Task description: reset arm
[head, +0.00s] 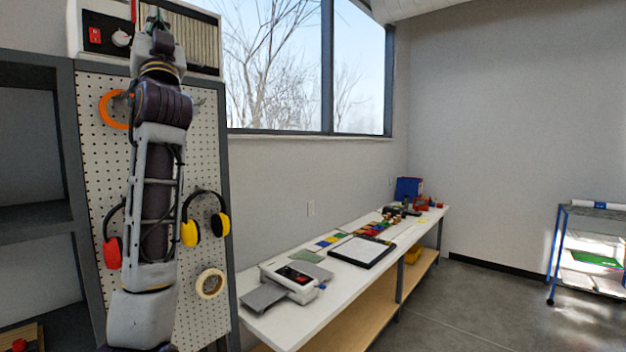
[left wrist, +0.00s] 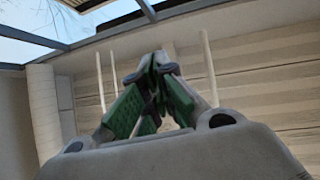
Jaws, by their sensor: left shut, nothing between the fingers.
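My left arm rises upright at the left of the head view, in front of a pegboard. My left gripper (head: 158,18) is at its top, near the upper edge of the picture. In the left wrist view the gripper (left wrist: 158,62) shows its green finger pads, with the tips together and nothing held between them. It points up toward the window and ceiling area. My right gripper is not in view.
The pegboard (head: 90,150) holds yellow earmuffs (head: 190,232), red earmuffs (head: 112,250) and tape rolls. A white machine (head: 92,40) sits above it. A long white table (head: 290,325) with several items runs along the wall. A blue cart (head: 552,255) stands right. Floor between is clear.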

